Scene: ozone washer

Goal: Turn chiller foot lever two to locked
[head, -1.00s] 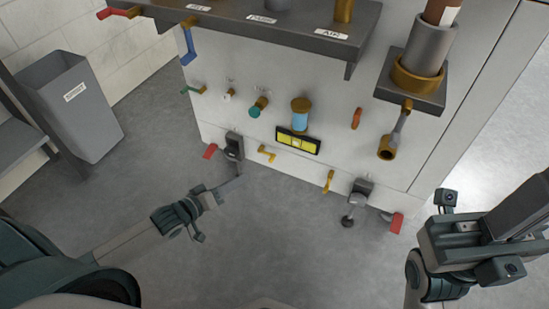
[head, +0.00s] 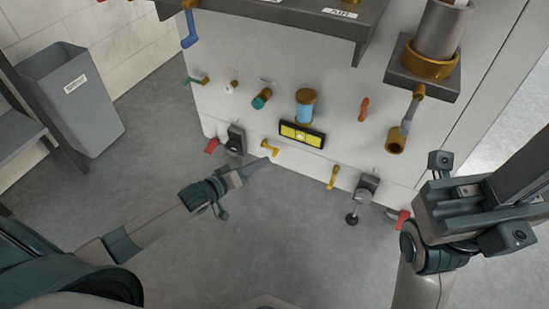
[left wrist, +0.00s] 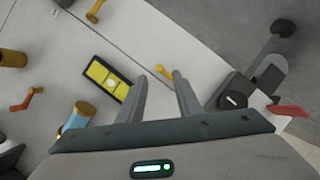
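The white chiller cabinet (head: 260,60) has two dark feet, the left one (head: 236,139) beside a red lever (head: 211,146) and the right one (head: 366,187) beside another red lever (head: 403,218). I cannot tell which lever is number two. My left gripper (head: 266,163) is just below a small yellow lever (head: 269,148), right of the left foot. In the left wrist view its fingers (left wrist: 163,97) are apart and empty, with the yellow lever (left wrist: 164,72) beyond their tips. A red lever (left wrist: 288,110) shows at right there. My right gripper (head: 470,208) is at the right; its fingers are unclear.
A second yellow lever (head: 333,177) hangs farther right on the cabinet's lower edge. A yellow panel (head: 302,135) and several knobs and valves are above. A grey bin (head: 75,100) stands at the left. The floor (head: 270,230) in front is clear.

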